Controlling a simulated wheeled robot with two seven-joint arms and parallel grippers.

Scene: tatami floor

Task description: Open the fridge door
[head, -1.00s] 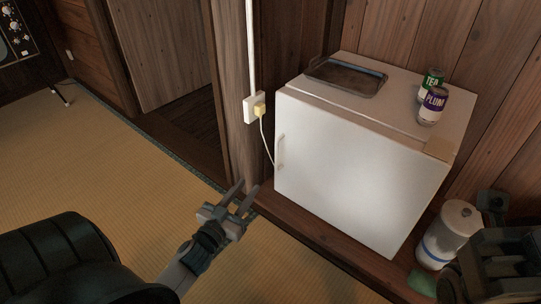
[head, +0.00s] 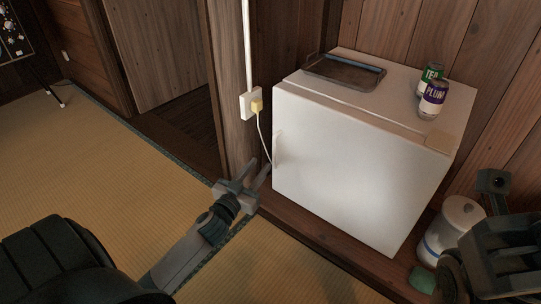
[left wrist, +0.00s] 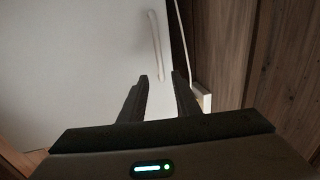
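The small white fridge (head: 355,165) stands on a wooden ledge, its door closed. A slim vertical white handle (head: 278,149) is at the left edge of the door. In the left wrist view the handle (left wrist: 155,45) rises beyond the fingertips, with the white door (left wrist: 75,60) to its left. My left gripper (head: 259,172) is open and empty, just below and in front of the handle. In the left wrist view its fingers (left wrist: 159,77) are apart, and the handle's lower end lies between their tips in the picture; contact cannot be seen. My right gripper cannot be made out at the lower right.
A tray (head: 345,72), a green TEA can (head: 431,74) and a purple PLUM can (head: 433,98) sit on the fridge. A white outlet box (head: 251,104) and cord are left of it. A white canister (head: 452,229) and a green object (head: 422,280) stand right of it.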

